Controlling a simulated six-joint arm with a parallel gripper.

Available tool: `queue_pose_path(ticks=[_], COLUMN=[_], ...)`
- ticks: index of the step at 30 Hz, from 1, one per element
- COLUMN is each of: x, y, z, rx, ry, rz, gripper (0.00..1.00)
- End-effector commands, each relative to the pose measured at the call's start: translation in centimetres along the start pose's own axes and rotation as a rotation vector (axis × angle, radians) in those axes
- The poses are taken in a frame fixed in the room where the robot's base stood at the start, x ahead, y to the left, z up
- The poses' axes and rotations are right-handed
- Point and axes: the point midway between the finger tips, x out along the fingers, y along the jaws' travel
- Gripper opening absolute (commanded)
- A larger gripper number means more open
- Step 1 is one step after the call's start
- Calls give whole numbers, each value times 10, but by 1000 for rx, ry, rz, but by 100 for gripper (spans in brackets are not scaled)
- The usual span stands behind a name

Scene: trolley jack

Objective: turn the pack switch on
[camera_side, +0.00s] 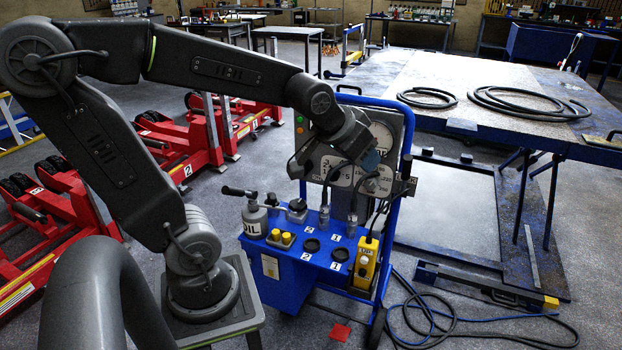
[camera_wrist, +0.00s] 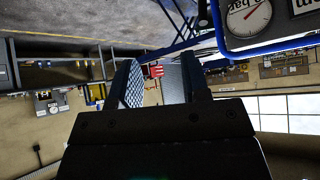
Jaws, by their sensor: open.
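The pack is a blue wheeled trolley (camera_side: 275,272) with a grey upright panel (camera_side: 398,128) carrying gauges and number plates. I cannot tell for sure which part is the pack switch; small orange and green round controls (camera_side: 300,125) show at the panel's upper left edge. My gripper (camera_side: 297,166) is in front of the panel, above the trolley top, and covers part of the panel. In the wrist view my gripper (camera_wrist: 163,82) has its two fingers apart with nothing between them. A gauge (camera_wrist: 248,17) shows there at the upper right, beside the fingers.
On the trolley top are an oil filler (camera_side: 254,218), yellow knobs (camera_side: 281,238) and connectors. A yellow hand control (camera_side: 367,262) hangs at its right side. Hoses (camera_side: 440,325) lie on the floor. Red jacks (camera_side: 185,150) stand left, a blue table (camera_side: 450,75) right.

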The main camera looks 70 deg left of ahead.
Motion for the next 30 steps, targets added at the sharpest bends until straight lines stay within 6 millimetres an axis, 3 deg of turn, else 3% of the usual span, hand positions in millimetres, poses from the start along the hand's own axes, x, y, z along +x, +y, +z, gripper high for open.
queue_pose_path(ticks=[1, 6, 9, 13, 17, 22, 27, 30], x=[23, 88, 124, 166, 202, 235, 248, 250], y=[-20, -90, -139, -206, -274, -351, -394, -404], z=[-16, -60, -73, -74, -55, -8, 37, 52], rx=[-32, -110, -145, -186, -219, -259, -280, -285], ry=[30, 185, 275, 391, 507, 656, 767, 804], rz=[-39, -152, -214, -289, -359, -440, -494, -509], gripper=[43, 43, 43, 43, 43, 43, 43, 43])
